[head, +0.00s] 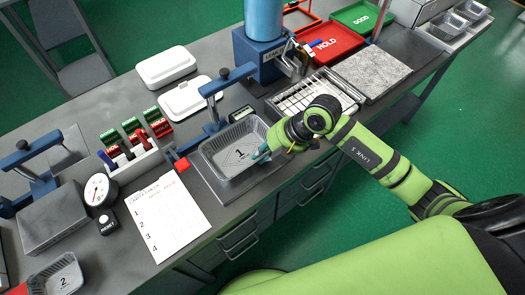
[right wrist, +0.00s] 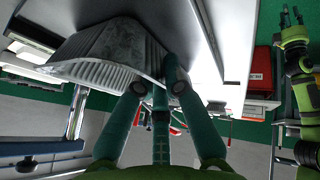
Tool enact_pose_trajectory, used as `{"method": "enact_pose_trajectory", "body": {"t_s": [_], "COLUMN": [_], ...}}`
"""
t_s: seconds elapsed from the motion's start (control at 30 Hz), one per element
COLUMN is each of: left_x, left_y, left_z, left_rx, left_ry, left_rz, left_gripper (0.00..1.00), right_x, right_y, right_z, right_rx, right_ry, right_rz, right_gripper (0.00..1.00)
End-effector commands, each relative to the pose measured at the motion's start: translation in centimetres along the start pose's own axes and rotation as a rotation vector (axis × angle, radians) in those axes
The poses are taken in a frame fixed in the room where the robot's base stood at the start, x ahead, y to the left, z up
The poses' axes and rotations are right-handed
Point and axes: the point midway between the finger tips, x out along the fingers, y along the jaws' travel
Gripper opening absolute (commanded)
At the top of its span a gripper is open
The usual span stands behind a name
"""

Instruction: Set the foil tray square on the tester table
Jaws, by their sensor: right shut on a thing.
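The foil tray (head: 238,148), silver and marked 1, is over the grey plate of the tester table (head: 221,191) in the head view. It looks slightly turned against the plate's edges; I cannot tell whether its base rests flat. My right gripper (head: 263,152) is shut on the tray's right rim. In the right wrist view the tray (right wrist: 105,45) shows from a low angle, its ribbed rim reaching between the fingertips of my right gripper (right wrist: 167,82). The gripper hides part of the rim in the head view. My left gripper does not clearly show.
A blue post-and-arm fixture (head: 216,100) stands behind the tray. A second tray (head: 56,277), marked 2, is at the lower left.

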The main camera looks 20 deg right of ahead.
Motion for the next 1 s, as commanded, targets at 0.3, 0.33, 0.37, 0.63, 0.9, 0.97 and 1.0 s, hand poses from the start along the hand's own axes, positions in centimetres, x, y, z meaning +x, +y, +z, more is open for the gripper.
{"method": "enact_pose_trajectory", "body": {"t_s": [0.3, 0.33, 0.37, 0.63, 0.9, 0.97, 1.0], "left_x": [0.0, 0.0, 0.0, 0.1, 0.9, 1.1, 1.2], "left_y": [0.1, 0.1, 0.1, 0.1, 0.1, 0.1, 0.1], "left_z": [0.0, 0.0, 0.0, 0.0, 0.0, 0.0, 0.0], "left_rx": [0.0, 0.0, 0.0, 0.0, -0.001, -0.001, -0.001], "left_ry": [0.0, 0.0, 0.0, 0.001, 0.001, 0.001, 0.002], "left_rz": [0.001, 0.001, 0.001, 0.001, 0.001, 0.001, 0.001], "left_gripper": [0.35, 0.35, 0.35, 0.35, 0.35, 0.35, 0.35], "right_x": [0.1, 0.1, 0.1, -0.3, -4.8, -6.1, -7.0], "right_y": [-0.1, -0.1, 0.0, 0.0, 0.0, -0.1, 0.0], "right_z": [0.1, 0.1, 0.1, 0.1, 0.3, 0.2, 0.3], "right_rx": [0.0, 0.0, 0.0, -0.001, -0.003, -0.004, -0.004], "right_ry": [-0.002, -0.002, -0.002, -0.002, -0.006, -0.007, -0.007], "right_rz": [-0.001, -0.001, -0.001, 0.0, 0.003, 0.002, 0.003], "right_gripper": [0.35, 0.35, 0.35, 0.35, 0.35, 0.35, 0.35]}}
